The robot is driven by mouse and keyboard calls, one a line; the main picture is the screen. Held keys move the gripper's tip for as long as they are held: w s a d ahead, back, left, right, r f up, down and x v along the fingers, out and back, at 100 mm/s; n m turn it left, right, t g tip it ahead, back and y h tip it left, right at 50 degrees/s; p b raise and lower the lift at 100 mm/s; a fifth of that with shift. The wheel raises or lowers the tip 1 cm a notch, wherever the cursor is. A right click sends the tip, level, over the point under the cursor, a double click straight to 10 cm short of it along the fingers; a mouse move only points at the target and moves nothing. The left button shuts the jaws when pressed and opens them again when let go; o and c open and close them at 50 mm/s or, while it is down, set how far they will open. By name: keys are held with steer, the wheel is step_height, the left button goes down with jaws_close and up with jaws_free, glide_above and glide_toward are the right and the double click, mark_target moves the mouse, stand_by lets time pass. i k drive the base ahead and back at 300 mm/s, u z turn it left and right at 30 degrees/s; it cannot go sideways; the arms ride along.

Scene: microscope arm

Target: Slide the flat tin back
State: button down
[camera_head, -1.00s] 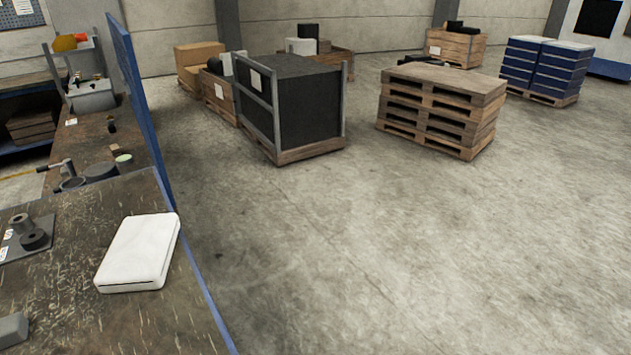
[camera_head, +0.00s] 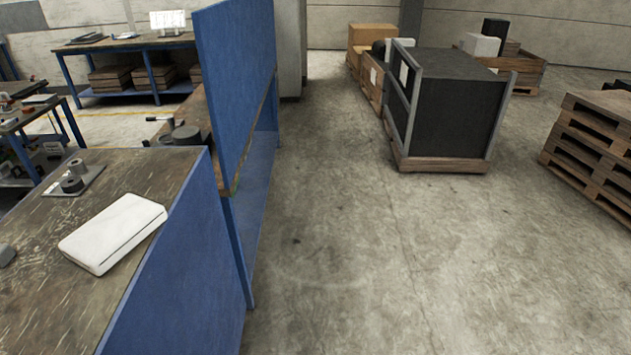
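A flat white tin (camera_head: 113,233) with a closed lid lies on the worn brown workbench (camera_head: 60,310) at the lower left. It sits at an angle near the bench's right edge, beside the blue side panel. Nothing is touching it from above. My gripper is not in view.
A dark plate with round grey parts (camera_head: 73,184) lies behind the tin. A tall blue panel (camera_head: 236,85) stands beyond the bench. A black crate (camera_head: 455,105) and stacked pallets (camera_head: 592,140) stand at right. The concrete floor between is clear.

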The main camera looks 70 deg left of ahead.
mark_target(97, 246)
steer(key=u, duration=0.3)
steer(key=i, duration=0.15)
steer(key=u, duration=1.4)
steer(key=i, duration=1.7)
steer(key=u, duration=2.75)
steer(key=i, duration=1.05)
steer(key=z, duration=0.05)
